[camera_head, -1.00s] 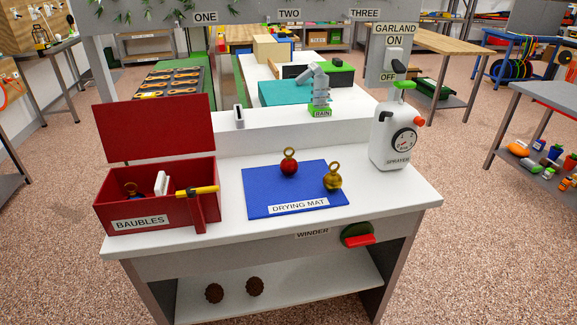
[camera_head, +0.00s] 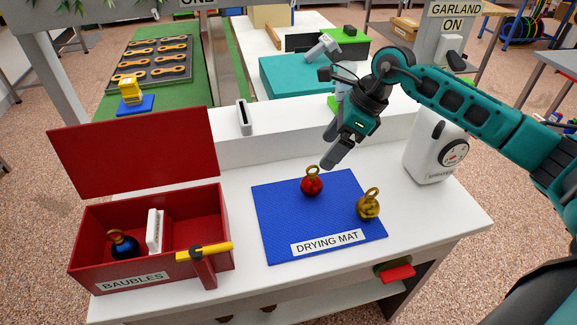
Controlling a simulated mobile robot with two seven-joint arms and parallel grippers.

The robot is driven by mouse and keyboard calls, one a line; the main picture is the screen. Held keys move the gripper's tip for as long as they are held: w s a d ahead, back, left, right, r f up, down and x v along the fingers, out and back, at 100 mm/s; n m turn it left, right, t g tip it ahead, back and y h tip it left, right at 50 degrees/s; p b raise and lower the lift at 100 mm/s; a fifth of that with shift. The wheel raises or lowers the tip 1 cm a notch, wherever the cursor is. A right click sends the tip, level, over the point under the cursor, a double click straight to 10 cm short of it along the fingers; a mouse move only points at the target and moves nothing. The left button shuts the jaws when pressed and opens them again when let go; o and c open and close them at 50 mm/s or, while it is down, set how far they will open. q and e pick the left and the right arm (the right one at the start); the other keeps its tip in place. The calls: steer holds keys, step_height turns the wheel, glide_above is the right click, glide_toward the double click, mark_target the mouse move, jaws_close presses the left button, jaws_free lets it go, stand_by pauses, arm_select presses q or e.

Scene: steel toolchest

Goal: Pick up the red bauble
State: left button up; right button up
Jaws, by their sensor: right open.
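The red bauble (camera_head: 311,184) with a gold ring on top stands on the blue drying mat (camera_head: 280,232), near the mat's back edge. A gold bauble (camera_head: 368,206) with its own ring stands on the mat to the right of it. My right gripper (camera_head: 333,155) hangs above and slightly behind the red bauble, to its upper right in the picture. Its fingers point down and left, open and empty, apart from the bauble. My left gripper is not in view.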

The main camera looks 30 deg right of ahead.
mark_target(314, 175)
steer(key=shift+h, duration=0.3)
steer(key=x, duration=0.4)
steer(key=d+x, duration=0.1)
steer(key=x, duration=0.3)
steer(key=p+x, duration=0.1)
steer(key=x, duration=0.3)
steer(key=shift+w+d+f, duration=0.1)
steer(key=shift+d+f, duration=0.1)
steer(key=shift+d, duration=0.1)
steer(key=shift+c, duration=0.3)
steer(key=c, duration=0.7)
